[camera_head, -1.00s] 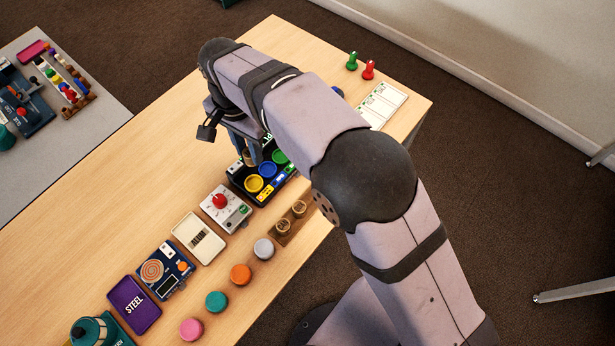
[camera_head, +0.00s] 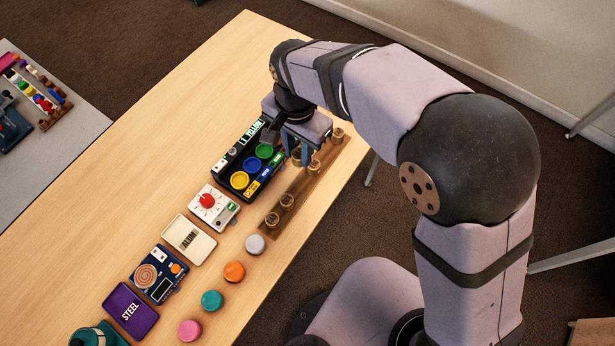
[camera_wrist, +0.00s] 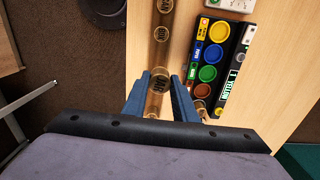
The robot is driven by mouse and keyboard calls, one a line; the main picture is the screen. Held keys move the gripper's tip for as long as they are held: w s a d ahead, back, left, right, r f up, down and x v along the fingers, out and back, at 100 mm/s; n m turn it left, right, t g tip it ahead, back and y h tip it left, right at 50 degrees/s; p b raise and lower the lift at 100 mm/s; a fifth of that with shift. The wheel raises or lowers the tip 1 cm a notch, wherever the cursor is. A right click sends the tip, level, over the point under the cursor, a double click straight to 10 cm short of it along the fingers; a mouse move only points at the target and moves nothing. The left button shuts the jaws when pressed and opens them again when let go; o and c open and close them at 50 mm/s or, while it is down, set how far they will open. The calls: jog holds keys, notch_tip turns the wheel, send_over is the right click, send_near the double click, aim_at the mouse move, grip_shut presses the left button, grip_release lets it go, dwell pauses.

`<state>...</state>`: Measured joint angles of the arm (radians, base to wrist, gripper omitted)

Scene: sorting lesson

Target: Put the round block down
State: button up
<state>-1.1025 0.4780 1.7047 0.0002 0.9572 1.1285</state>
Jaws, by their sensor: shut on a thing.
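My gripper (camera_wrist: 163,92) is shut on a round wooden block (camera_wrist: 161,82) with dark lettering on its top. In the wrist view the block sits between the two blue fingers, over the long wooden rack (camera_wrist: 156,58). In the head view my gripper (camera_head: 297,155) is at the rack (camera_head: 299,186), beside the dark sorting panel, and its fingers largely hide the held block. I cannot tell whether the block touches the rack. Other round wooden blocks stand along the rack, such as one near its front end (camera_head: 272,219) and one at its far end (camera_head: 337,135).
The dark panel (camera_head: 218,172) with yellow, blue and green discs lies close left of the rack. A dial box (camera_head: 222,214), a white tray (camera_head: 203,240) and a purple STEEL tray (camera_head: 143,296) follow toward the front. Coloured round pieces, one grey (camera_head: 255,244), line the table edge. The table's far left is clear.

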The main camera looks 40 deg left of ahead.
aim_at(299, 155)
notch_tip(299, 155, down, 3)
jog(key=shift+s+d+f+n, duration=0.15)
jog(key=shift+n, duration=0.85)
jog(key=shift+d+f+p, duration=0.1)
jog(key=shift+f+p, duration=0.8)
jog(key=shift+f, duration=4.1)
jog(key=shift+f, duration=0.1)
jog(key=o, duration=1)
notch_tip(299, 155, up, 12)
jog(key=shift+r+b, duration=0.15)
jog(key=shift+b, duration=0.95)
